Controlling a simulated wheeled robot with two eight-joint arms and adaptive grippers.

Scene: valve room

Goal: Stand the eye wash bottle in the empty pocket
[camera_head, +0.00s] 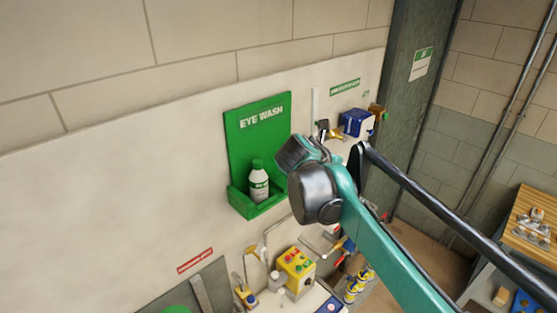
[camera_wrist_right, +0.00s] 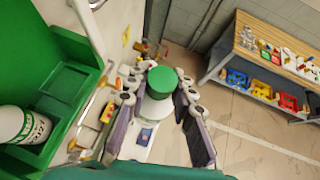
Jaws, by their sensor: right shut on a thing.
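The green eye wash holder (camera_head: 256,135) is on the wall in the head view, with a white, green-capped bottle (camera_head: 259,183) standing in its left pocket. That bottle also shows at the left edge of the right wrist view (camera_wrist_right: 20,125). The empty pocket (camera_wrist_right: 68,95) is the dark green recess beside it. In the right wrist view my right gripper (camera_wrist_right: 159,90) is shut on the eye wash bottle (camera_wrist_right: 158,108), its green cap towards the camera. The held bottle is to the right of the holder, apart from it. In the head view my arm hides this gripper and bottle.
A yellow control box (camera_head: 296,271) and tools are below the holder. A blue device (camera_head: 356,123) is on the wall to the right. A wooden bench (camera_head: 530,225) with parts stands at the far right.

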